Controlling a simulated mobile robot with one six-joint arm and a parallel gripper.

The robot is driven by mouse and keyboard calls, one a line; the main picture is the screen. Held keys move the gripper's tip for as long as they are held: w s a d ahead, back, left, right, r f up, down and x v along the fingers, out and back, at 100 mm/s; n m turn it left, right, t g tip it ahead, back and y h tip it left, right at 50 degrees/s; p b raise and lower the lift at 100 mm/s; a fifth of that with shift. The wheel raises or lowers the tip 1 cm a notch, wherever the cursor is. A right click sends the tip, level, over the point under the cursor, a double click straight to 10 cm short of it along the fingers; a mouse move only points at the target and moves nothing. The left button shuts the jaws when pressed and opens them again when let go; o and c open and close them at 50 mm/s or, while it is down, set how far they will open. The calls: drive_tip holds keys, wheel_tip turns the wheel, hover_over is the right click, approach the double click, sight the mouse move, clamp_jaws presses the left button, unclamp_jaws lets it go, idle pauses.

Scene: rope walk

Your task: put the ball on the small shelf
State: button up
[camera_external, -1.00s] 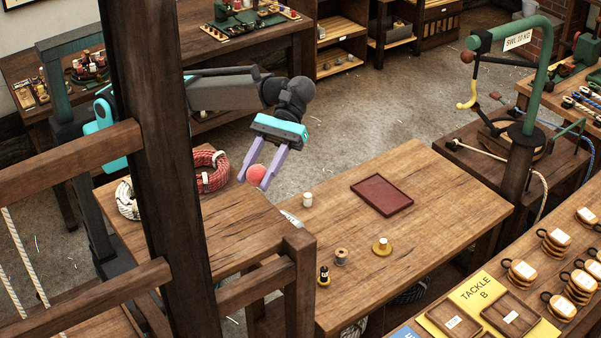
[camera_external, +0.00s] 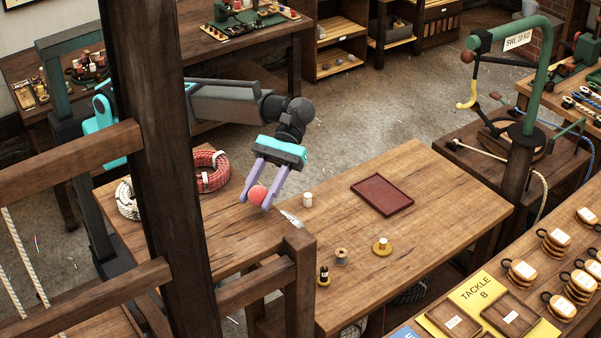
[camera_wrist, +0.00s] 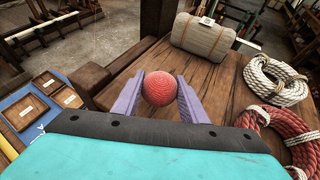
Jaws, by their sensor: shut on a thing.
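The ball (camera_external: 257,194) is small, round and coral red. My gripper (camera_external: 254,204) is shut on it, with one lilac finger on each side, and holds it above the left part of the wooden table. In the wrist view the ball (camera_wrist: 160,88) sits between the fingertips, with the table top beneath it.
Red rope coil (camera_external: 212,172) and white rope coil (camera_external: 127,200) lie left of my gripper. A dark red tray (camera_external: 382,195), white cylinder (camera_external: 307,200) and spools stand right. A thick post (camera_external: 155,130) blocks part of the view.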

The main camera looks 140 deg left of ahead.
sight(259, 205)
drive_tip(key=shift+f+p, duration=0.45)
drive_tip(key=shift+f, duration=1.3)
drive_tip(key=shift+f, duration=0.1)
drive_tip(key=o, duration=1)
drive_tip(key=b+v, duration=0.3)
drive_tip(key=v, duration=0.9)
